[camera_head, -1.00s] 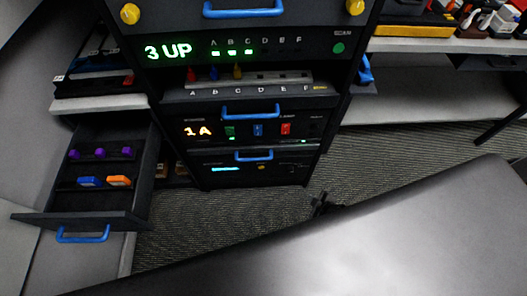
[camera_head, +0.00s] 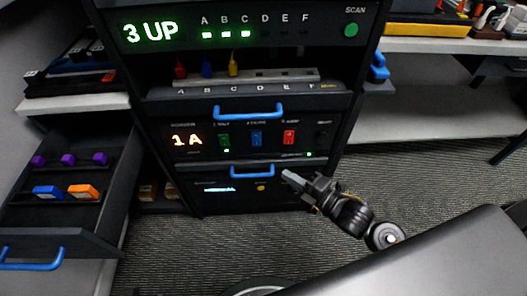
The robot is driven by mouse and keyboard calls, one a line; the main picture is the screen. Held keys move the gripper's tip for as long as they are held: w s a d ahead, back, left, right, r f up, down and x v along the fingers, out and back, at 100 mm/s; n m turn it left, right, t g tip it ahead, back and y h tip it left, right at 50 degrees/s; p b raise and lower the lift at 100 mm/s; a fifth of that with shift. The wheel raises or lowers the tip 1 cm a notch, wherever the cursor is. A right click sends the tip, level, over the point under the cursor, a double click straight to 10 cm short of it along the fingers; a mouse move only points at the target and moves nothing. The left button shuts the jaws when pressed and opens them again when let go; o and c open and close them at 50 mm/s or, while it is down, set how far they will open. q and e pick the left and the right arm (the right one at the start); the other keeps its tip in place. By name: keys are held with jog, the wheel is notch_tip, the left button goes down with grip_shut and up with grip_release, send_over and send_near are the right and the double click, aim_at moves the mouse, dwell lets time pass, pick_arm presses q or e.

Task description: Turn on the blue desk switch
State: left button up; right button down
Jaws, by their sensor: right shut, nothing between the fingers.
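The blue desk switch (camera_head: 257,139) is on the panel with the orange "1A" display (camera_head: 187,140), in the middle of the black rack. It sits between a green switch (camera_head: 224,140) and a red switch (camera_head: 289,137). The light under the green switch is lit; none shows lit under the blue one. My right gripper (camera_head: 287,175) is shut and empty. In the picture it lies below and to the right of the blue switch, in front of the lowest rack panel, apart from the switch. My left gripper is not in view.
A blue handle (camera_head: 248,111) runs above the switches and another blue handle (camera_head: 252,171) below them, near my right gripper. An open drawer (camera_head: 60,222) with purple, blue and orange pieces juts out at the left. The carpet (camera_head: 190,250) before the rack is clear.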

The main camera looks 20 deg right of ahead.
jog(key=w, duration=0.1)
send_near(253, 145)
jog(key=a, duration=0.4)
jog(key=w, duration=0.2)
jog(key=w+d+b, duration=0.1)
jog(key=w, duration=0.2)
jog(key=shift+f, duration=0.15)
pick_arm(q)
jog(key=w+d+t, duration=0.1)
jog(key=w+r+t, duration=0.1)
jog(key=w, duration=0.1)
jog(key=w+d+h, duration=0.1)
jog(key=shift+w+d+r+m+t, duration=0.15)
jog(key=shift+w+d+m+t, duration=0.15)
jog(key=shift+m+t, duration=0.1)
